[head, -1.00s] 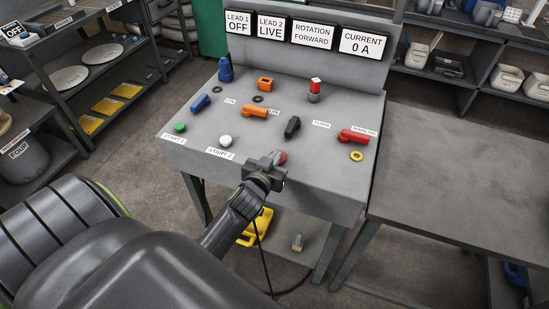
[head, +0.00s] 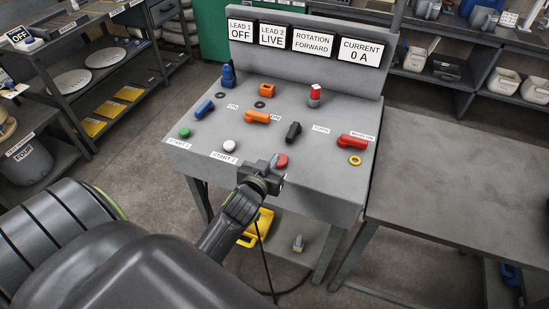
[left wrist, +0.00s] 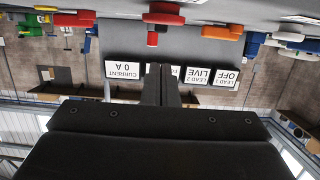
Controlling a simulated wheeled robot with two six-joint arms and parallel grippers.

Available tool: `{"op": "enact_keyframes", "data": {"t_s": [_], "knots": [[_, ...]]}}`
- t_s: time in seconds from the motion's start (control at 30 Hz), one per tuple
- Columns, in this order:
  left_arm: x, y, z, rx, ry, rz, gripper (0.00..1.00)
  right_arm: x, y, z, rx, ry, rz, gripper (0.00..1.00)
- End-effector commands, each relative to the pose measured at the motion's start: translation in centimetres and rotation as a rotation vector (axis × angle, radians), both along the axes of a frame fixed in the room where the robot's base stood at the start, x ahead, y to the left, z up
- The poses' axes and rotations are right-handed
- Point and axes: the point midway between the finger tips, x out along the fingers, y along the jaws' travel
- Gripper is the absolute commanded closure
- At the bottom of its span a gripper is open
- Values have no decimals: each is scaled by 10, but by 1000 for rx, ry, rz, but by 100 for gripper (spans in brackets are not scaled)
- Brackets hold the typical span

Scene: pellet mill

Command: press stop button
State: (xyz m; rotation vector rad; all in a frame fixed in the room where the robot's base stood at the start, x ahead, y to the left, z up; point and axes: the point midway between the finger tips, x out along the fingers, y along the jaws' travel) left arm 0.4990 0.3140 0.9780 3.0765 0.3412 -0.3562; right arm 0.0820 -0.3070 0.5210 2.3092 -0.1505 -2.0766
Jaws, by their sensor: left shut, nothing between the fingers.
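The red stop button (head: 281,160) sits near the front edge of the grey sloping console (head: 240,180). Its label is hidden behind my gripper. My left gripper (head: 275,161) is shut and empty, right beside the button on its left and near side. Whether it touches the button cannot be told. In the left wrist view, which is upside down, the shut fingers (left wrist: 161,85) point toward the displays, and a red button cap (left wrist: 163,18) shows above them, apart from the fingertips in the picture. My right gripper is not in view.
A white button (head: 229,146) and green button (head: 184,132) stand to the left. Orange (head: 257,117), black (head: 293,131) and red (head: 352,141) handles stand behind. The displays (head: 305,40) read Lead 1 off, Lead 2 live, current 0 A. A bare table (head: 460,180) stands right.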

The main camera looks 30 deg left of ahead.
Motion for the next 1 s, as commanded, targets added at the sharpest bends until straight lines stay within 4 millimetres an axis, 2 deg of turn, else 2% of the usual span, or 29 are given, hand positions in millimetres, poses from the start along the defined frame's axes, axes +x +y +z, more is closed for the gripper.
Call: {"op": "enact_keyframes", "data": {"t_s": [0.03, 0.2, 0.4, 0.6, 1.0], "knots": [[-10, -2, 0, -3, -2, 1, 100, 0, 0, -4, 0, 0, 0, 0], [-37, -9, 8, -1, -2, 1, 100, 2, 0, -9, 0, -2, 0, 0], [-58, -13, 15, 1, -5, -1, 100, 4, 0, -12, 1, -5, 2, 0], [-64, -15, 18, 1, -5, -1, 100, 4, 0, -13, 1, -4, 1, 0], [-63, -15, 18, 2, -6, -1, 100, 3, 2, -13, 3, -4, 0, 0]]}}
